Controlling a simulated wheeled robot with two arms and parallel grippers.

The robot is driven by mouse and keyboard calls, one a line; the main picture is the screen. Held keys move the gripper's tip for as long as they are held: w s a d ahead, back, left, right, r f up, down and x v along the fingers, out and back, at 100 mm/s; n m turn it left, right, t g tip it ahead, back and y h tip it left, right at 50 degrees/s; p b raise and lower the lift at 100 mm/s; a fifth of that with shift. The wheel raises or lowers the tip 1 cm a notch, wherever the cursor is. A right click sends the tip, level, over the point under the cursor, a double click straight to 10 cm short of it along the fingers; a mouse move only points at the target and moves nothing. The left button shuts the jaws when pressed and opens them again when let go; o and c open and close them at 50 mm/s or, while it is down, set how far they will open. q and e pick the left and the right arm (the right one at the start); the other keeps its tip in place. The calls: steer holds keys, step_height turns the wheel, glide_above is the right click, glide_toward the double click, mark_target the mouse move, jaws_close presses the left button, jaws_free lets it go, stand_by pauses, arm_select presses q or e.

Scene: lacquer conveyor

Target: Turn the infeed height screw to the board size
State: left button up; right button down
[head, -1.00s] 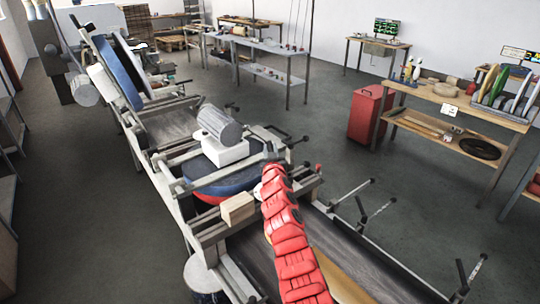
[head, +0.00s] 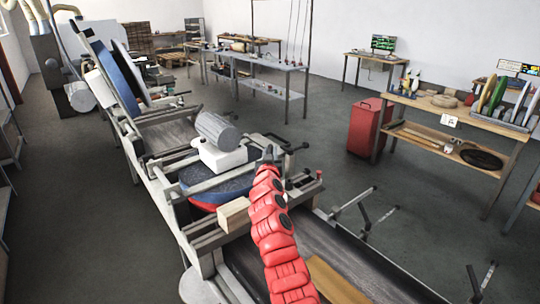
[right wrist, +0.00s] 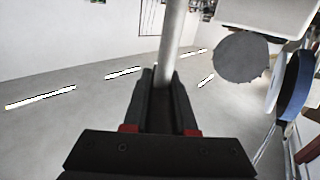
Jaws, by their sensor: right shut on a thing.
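My right gripper (head: 268,154) is at the tip of my red arm, over the right side of the sanding machine, near its blue-and-red disc (head: 213,183). In the right wrist view my right gripper (right wrist: 163,85) is shut on a light grey rod (right wrist: 172,40) that runs up between its fingers. I cannot tell from the frames whether this rod is part of the infeed height screw. A wooden board (head: 335,282) lies on the dark conveyor belt (head: 350,250), partly behind my arm. My left gripper is not in view.
A grey motor (head: 219,130) stands above the disc, close to my gripper. A wooden block (head: 234,213) sits on the machine's near side. Black-handled rods (head: 352,203) stick out right of the conveyor. A red bin (head: 369,128) and a workbench (head: 455,112) stand beyond open floor.

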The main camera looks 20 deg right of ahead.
steer(key=shift+r, duration=0.15)
steer(key=c, duration=0.7)
jaws_free()
steer(key=shift+s+a+p, duration=0.15)
steer(key=shift+s+p, duration=0.25)
steer(key=p+v, duration=0.1)
steer(key=v, duration=0.3)
steer(key=shift+s+a+p, duration=0.1)
steer(key=shift+s+p, duration=0.25)
steer(key=shift+b+v, duration=0.95)
steer(key=shift+v, duration=4.95)
